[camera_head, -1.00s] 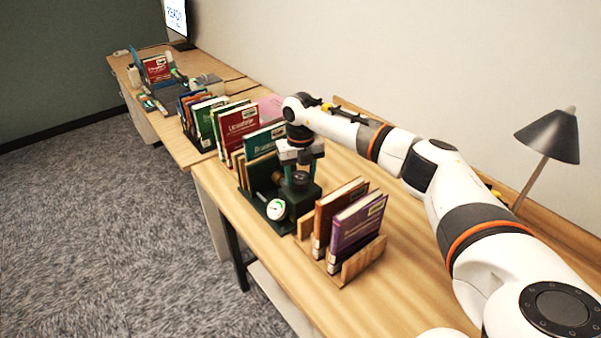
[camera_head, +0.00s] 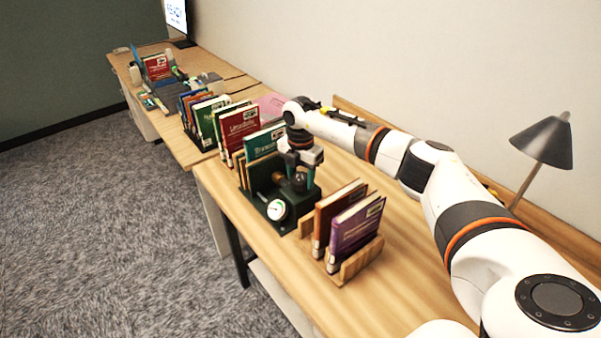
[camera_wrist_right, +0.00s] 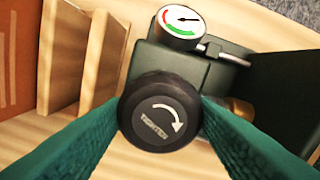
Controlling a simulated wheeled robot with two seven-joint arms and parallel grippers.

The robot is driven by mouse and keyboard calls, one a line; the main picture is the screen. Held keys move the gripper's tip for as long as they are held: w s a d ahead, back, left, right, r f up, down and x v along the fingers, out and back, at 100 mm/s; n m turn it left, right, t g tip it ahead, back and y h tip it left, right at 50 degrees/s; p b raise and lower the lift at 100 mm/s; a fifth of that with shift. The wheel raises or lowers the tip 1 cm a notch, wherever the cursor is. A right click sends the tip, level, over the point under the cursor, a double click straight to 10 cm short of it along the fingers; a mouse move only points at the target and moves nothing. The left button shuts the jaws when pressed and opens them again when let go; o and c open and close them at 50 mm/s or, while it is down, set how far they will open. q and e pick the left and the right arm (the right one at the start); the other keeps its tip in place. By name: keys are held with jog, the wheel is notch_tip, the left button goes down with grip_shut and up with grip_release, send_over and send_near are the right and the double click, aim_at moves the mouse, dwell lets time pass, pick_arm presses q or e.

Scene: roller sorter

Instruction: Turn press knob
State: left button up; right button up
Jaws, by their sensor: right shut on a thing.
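The press (camera_head: 290,210) is a dark green device on the desk, with a white round gauge (camera_head: 277,209) on its front. Its black round knob (camera_wrist_right: 160,112) carries a white curved arrow and a small label, and fills the middle of the right wrist view. The gauge (camera_wrist_right: 181,21) shows there too, with red and green bands and a black needle. My right gripper (camera_head: 299,172) reaches down over the press from above. In the right wrist view its two green fingers (camera_wrist_right: 160,118) are shut on the knob, one on each side. My left gripper is not in view.
A wooden holder (camera_head: 352,268) with an orange-brown and a purple book (camera_head: 354,232) stands just right of the press. Books, including a red one (camera_head: 238,130), stand close on its left. A black lamp (camera_head: 545,142) is at the back right. Front right desk is clear.

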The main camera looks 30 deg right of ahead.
jog(key=m, duration=0.2)
jog(key=m+p, duration=0.2)
jog(key=m, duration=0.1)
jog(key=shift+w+d+r+m, duration=0.1)
jog(key=shift+w+r+m, duration=0.05)
jog(key=shift+r+m, duration=0.15)
jog(key=shift+m+p, duration=0.9)
jog(key=shift+m, duration=1.3)
jog(key=o, duration=0.9)
jog(key=shift+f, duration=0.1)
jog(key=shift+o, duration=0.3)
jog(key=shift+f, duration=0.1)
